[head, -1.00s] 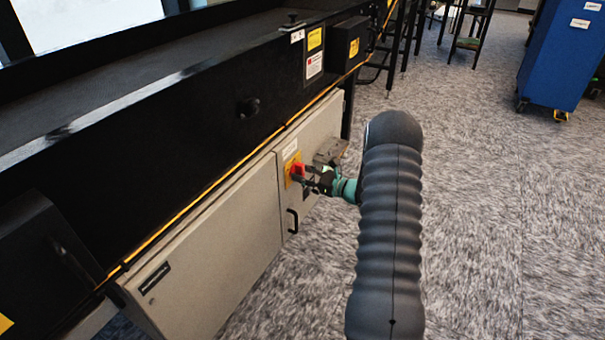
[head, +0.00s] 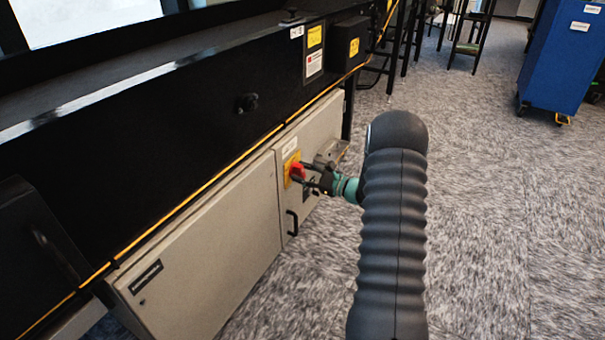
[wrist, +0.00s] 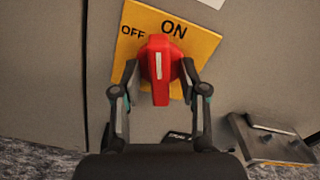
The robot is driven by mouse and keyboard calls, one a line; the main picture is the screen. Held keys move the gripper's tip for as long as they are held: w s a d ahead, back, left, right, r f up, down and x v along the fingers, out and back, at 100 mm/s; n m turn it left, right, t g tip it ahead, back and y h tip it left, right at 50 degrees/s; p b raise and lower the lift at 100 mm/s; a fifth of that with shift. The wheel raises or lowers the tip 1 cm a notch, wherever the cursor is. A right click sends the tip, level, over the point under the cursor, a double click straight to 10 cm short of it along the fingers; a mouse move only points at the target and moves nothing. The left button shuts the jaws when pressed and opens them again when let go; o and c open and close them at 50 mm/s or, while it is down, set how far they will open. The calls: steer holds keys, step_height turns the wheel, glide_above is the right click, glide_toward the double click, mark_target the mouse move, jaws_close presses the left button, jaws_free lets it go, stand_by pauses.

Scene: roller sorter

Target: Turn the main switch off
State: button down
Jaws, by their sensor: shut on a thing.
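The main switch is a red knob (head: 297,171) on a yellow plate (head: 291,159) on the grey cabinet's front. In the wrist view the red knob (wrist: 160,62) is close, and the yellow plate (wrist: 206,45) reads OFF at upper left and ON at the top. My gripper (head: 304,178) is shut on the knob. In the wrist view the fingers of my gripper (wrist: 159,78) lie one on each side of it.
The grey cabinet (head: 200,255) hangs under the black conveyor frame (head: 170,150). A black door handle (head: 291,222) is just below the switch. A small metal box (wrist: 270,145) juts out at lower right. A blue cabinet (head: 560,60) stands far right. The carpeted floor (head: 480,200) is open.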

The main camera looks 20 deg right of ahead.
steer(key=shift+w+a+r+n+b, duration=0.1)
steer(key=shift+w+a+n+b, duration=0.2)
steer(key=shift+w, duration=0.05)
steer(key=n, duration=0.3)
steer(key=shift+r, duration=0.1)
steer(key=n, duration=1.1)
steer(key=c, duration=1)
jaws_free()
steer(key=shift+c, duration=0.2)
steer(key=shift+a, duration=0.2)
steer(key=shift+s+d, duration=0.1)
steer(key=shift+d, duration=0.1)
